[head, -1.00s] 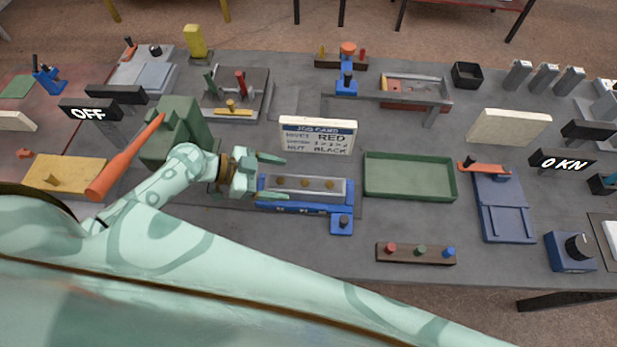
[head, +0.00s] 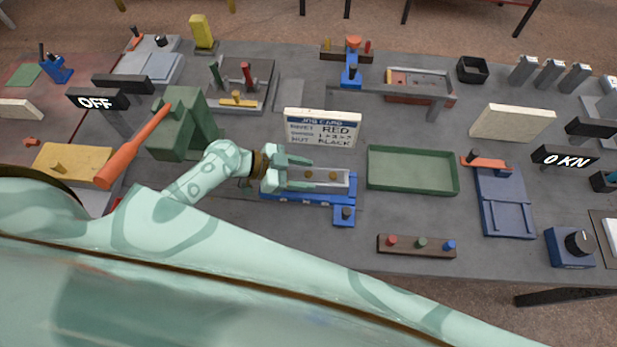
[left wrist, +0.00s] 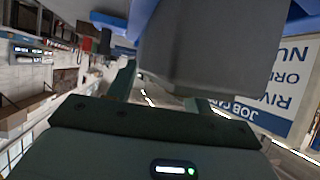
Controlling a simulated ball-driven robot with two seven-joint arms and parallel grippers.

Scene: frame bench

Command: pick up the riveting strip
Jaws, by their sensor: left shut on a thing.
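The riveting strip (head: 342,180) is a grey metal bar with several round brass-coloured spots on top. It lies at the blue fixture (head: 308,201) in the middle of the bench; I cannot tell whether it is lifted at all. My left gripper (head: 311,174) is over the strip's left part and shut on it, hiding that end. In the left wrist view the grey strip (left wrist: 215,45) fills the space beyond my left fingers (left wrist: 160,92). My right gripper is not in view.
A white job card (head: 322,128) stands close behind the fixture. A green tray (head: 412,189) lies to the right, and a dark block with coloured knobs (head: 416,252) in front. A green press with an orange lever (head: 135,150) stands to the left.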

